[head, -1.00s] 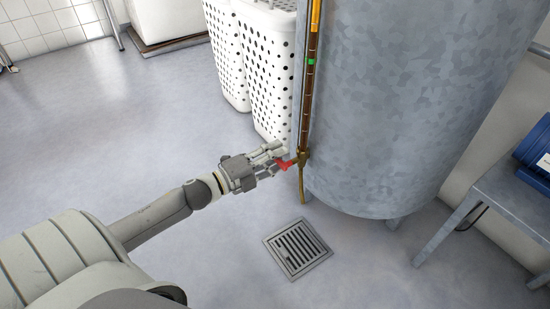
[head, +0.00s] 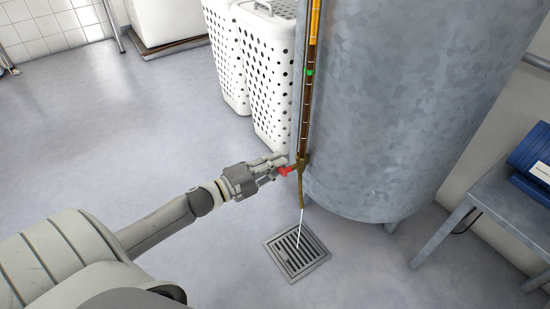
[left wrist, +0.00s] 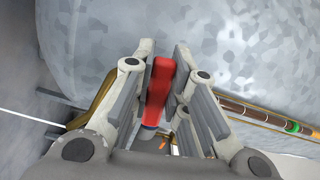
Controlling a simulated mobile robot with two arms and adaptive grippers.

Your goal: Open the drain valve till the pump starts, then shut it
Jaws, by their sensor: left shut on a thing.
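The drain valve (head: 302,163) is a brass fitting low on the grey metal tank (head: 400,110), at the foot of a gauge tube. Its red handle (head: 284,171) also shows in the left wrist view (left wrist: 158,92), between the two fingers. My left gripper (head: 279,166) is shut on this red handle. A thin white stream of water (head: 299,228) runs from the brass spout (head: 301,195) down into the floor drain (head: 297,252). The gauge tube (head: 307,105) is amber at the top and dark brown below, with a green mark. My right gripper is out of view.
White perforated laundry baskets (head: 268,80) stand left of the tank, close behind my gripper. A grey metal table (head: 500,205) with a blue device (head: 535,160) stands at the right. The floor at the left is open.

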